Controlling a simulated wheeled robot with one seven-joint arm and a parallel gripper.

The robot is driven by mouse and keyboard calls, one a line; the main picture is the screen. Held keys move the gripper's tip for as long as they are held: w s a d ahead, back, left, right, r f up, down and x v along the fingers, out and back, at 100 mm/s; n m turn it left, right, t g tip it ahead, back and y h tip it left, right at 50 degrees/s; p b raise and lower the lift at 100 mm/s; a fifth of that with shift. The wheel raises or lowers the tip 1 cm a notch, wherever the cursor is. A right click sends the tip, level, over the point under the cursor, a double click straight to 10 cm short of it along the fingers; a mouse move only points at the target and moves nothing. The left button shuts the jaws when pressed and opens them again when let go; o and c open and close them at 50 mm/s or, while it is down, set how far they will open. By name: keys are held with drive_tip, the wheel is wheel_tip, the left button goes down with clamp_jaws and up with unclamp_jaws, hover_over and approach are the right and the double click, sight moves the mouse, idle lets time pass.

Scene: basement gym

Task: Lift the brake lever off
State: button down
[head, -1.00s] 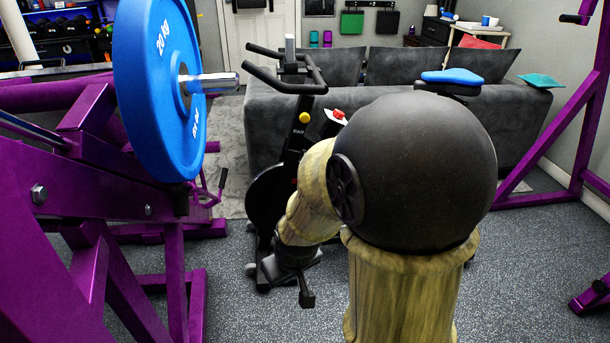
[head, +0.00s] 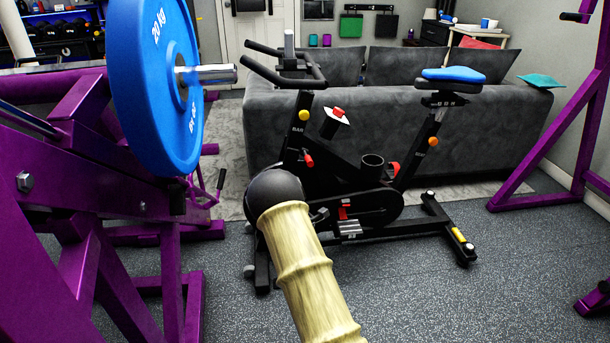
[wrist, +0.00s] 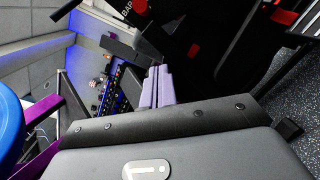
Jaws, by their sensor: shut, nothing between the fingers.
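The black exercise bike (head: 375,205) stands in front of the grey sofa. It carries several red parts: a small red lever (head: 308,160) on its front post, a red knob (head: 338,113) on a white piece, and lower red pieces. I cannot tell for certain which is the brake lever. In the wrist view the bike's dark frame (wrist: 215,30) fills the upper right, with red parts on it. My gripper (wrist: 158,76) shows there as pale lilac fingers, shut and empty, beside the frame and apart from the red parts. In the head view my arm hides it.
A purple rack (head: 75,225) with a blue 20 kg plate (head: 150,85) and protruding bar end stands close on the left. The sofa (head: 480,130) is behind the bike. Another purple frame (head: 555,140) is at right. Speckled floor (head: 440,300) is clear at front right.

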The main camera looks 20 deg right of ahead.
sight(308, 160)
drive_tip(key=shift+w+d+f+n+t, duration=0.15)
drive_tip(key=shift+w+f+n+t, duration=0.1)
drive_tip(key=shift+n+t, duration=0.4)
drive_tip(key=w+d+r+b, duration=0.3)
drive_tip(key=w+d+b, duration=0.2)
drive_tip(key=w, duration=0.4)
drive_tip(key=shift+d+r, duration=0.35)
drive_tip(key=shift+d, duration=0.3)
drive_tip(key=shift+g, duration=0.25)
